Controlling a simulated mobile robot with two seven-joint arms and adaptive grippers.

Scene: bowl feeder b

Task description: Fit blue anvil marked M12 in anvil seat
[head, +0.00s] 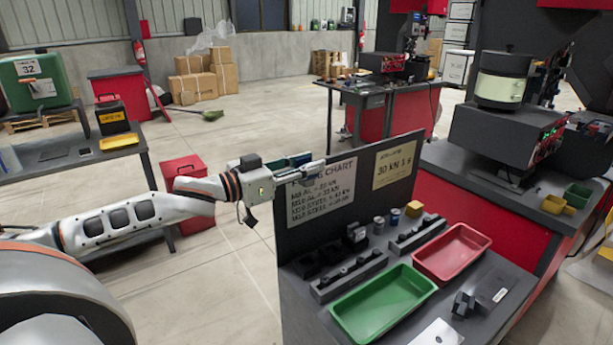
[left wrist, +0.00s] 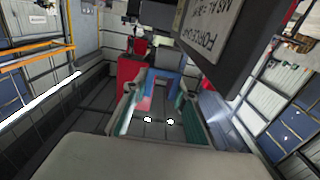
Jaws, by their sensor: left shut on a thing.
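My left gripper (head: 312,172) is raised at the upper left edge of the chart board, apart from the bench top. In the left wrist view its two fingers (left wrist: 158,112) close around a blue piece (left wrist: 162,77) at the tips. I cannot read any M12 mark on it. On the bench, small cylinders stand behind the trays: a grey one (head: 378,225), a bluish one (head: 394,217) and a yellow piece (head: 413,209). I cannot tell which fixture is the anvil seat. My right gripper is not in view.
Black slotted blocks (head: 349,276), a green tray (head: 383,303) and a red tray (head: 452,253) cover the bench. A machine (head: 505,125) stands on the red cabinet at right.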

